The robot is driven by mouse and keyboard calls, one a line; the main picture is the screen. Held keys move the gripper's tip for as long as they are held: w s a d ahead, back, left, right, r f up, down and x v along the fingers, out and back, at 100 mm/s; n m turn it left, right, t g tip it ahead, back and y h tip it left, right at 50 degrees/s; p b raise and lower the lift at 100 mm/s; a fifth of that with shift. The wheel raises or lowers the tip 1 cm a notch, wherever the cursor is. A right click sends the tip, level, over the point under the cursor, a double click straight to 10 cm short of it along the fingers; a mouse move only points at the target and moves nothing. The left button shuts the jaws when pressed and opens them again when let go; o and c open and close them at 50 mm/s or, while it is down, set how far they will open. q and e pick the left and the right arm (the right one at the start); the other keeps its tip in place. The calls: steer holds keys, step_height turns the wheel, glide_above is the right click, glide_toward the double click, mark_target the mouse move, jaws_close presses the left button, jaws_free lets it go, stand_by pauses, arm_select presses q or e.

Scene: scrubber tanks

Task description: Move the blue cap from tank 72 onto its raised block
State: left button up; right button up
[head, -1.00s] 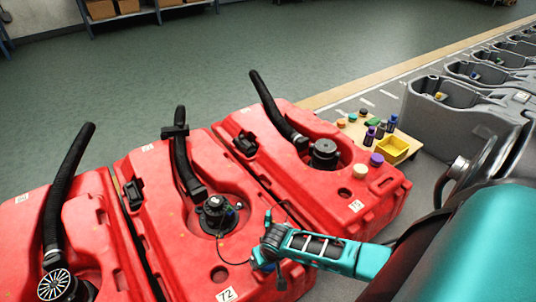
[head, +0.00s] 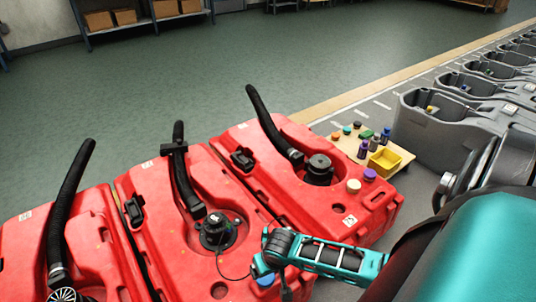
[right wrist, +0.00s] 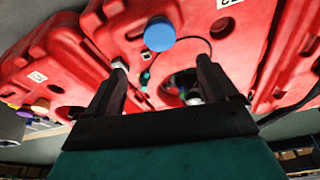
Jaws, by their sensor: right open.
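The round blue cap (head: 264,279) sits on the near part of the middle red tank (head: 180,262), partly covered by my right gripper (head: 282,284) in the head view. In the right wrist view, the blue cap (right wrist: 159,33) lies beyond my open right fingertips (right wrist: 161,68), roughly centred between them but apart from both. Nothing is between the fingers. A 72 label (right wrist: 228,3) is cut off at the top of that view, on the same tank. I cannot make out the raised block. My left gripper is not in view.
A black fitting (head: 216,233) with a thin cable stands on the middle tank, near my right arm. A stand with bottles and a yellow bin (head: 385,160) is beyond. Grey machines (head: 440,118) line the right.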

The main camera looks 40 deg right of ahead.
steer(key=s+a+r+n+t+y, duration=0.1)
steer(key=a+r+n+t+y, duration=0.3)
steer(key=a+r, duration=1)
steer(key=n+t, duration=0.2)
steer(key=t, duration=0.1)
steer(key=shift+s+r+t, duration=0.15)
steer(key=shift+t, duration=0.25)
